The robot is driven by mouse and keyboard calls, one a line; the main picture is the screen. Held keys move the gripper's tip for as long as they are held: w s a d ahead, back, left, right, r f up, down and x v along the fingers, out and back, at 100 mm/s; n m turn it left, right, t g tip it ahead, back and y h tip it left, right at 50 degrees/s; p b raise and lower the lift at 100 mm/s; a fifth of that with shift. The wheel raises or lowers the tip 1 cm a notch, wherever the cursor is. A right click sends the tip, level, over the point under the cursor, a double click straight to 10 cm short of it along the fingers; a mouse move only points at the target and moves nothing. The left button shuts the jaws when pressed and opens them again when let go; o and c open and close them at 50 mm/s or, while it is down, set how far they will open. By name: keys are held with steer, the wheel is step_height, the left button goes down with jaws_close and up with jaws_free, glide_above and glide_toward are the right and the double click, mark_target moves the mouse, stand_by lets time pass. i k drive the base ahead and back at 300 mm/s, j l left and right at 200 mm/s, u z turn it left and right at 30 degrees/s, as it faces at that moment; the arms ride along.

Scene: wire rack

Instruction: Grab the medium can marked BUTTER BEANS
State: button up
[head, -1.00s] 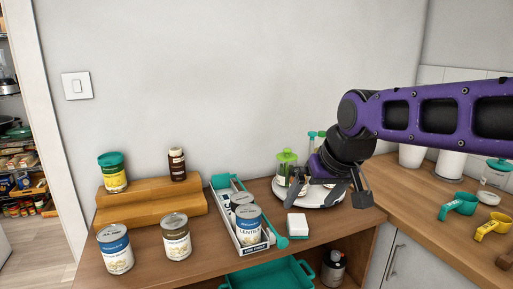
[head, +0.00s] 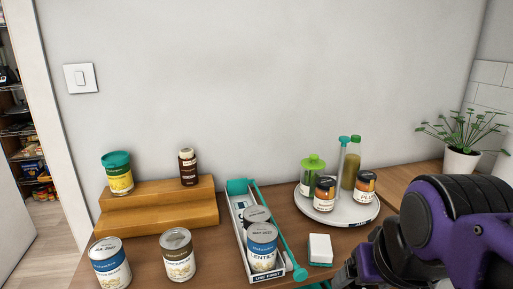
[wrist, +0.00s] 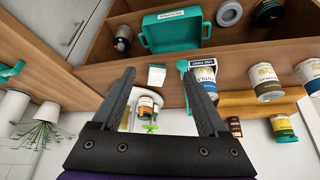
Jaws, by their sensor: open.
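I cannot read BUTTER BEANS on any can. A blue-and-white can (head: 110,264) stands at the front left of the wooden top. A can with a cream label (head: 178,256) stands to its right; it also shows in the wrist view (wrist: 264,82). A can marked LENTILS (head: 262,247) stands in a white bin, with another can (head: 256,217) behind it, its label mostly hidden. My gripper (wrist: 160,70) is open and empty. In the head view it is low at the right, mostly cut off, well right of the cans.
A wooden step riser (head: 150,215) holds a green-lidded yellow can (head: 118,175) and a brown bottle (head: 188,168). The white bin (head: 243,240) has a teal-handled tool along it. A white turntable (head: 318,212) holds jars and bottles. A white block (head: 320,250) lies before it.

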mark_target(109, 261)
steer(key=u, duration=1.75)
